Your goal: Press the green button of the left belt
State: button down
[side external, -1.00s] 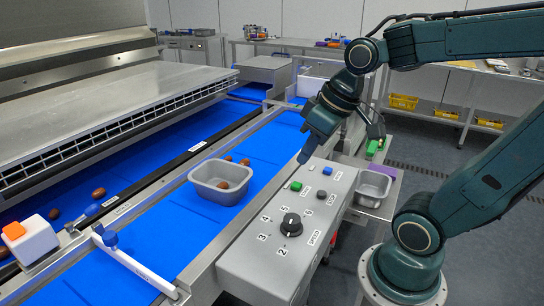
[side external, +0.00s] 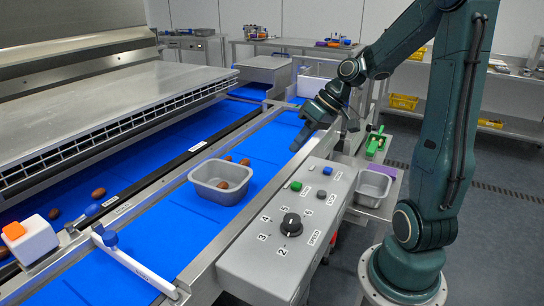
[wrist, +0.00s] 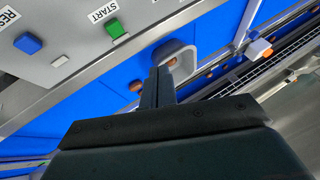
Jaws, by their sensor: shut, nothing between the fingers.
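A grey control box (side external: 262,262) beside the blue belt carries a green button (side external: 296,186). In the wrist view the green button (wrist: 114,28) sits beside a START label, upper left of my fingers. The box also has a blue button (side external: 327,170), a dark grey button (side external: 321,195) and a black dial (side external: 291,224). My gripper (side external: 296,149) is shut and empty, beyond the far end of the box and above the belt's edge. It is apart from the green button. In the wrist view my gripper (wrist: 159,72) points toward the grey bowl.
A grey bowl (side external: 205,195) with brown dates stands on the nearer blue belt (side external: 185,235). A white block with an orange top (side external: 35,240) stands at the left. A white bar (side external: 135,265) crosses the belt. A small metal container (side external: 374,184) is right of the box.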

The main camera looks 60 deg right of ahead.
aim_at(299, 184)
jog(key=shift+d+f, duration=0.3)
jog(key=shift+d, duration=0.6)
jog(key=shift+f, duration=0.15)
jog(key=shift+f, duration=4.25)
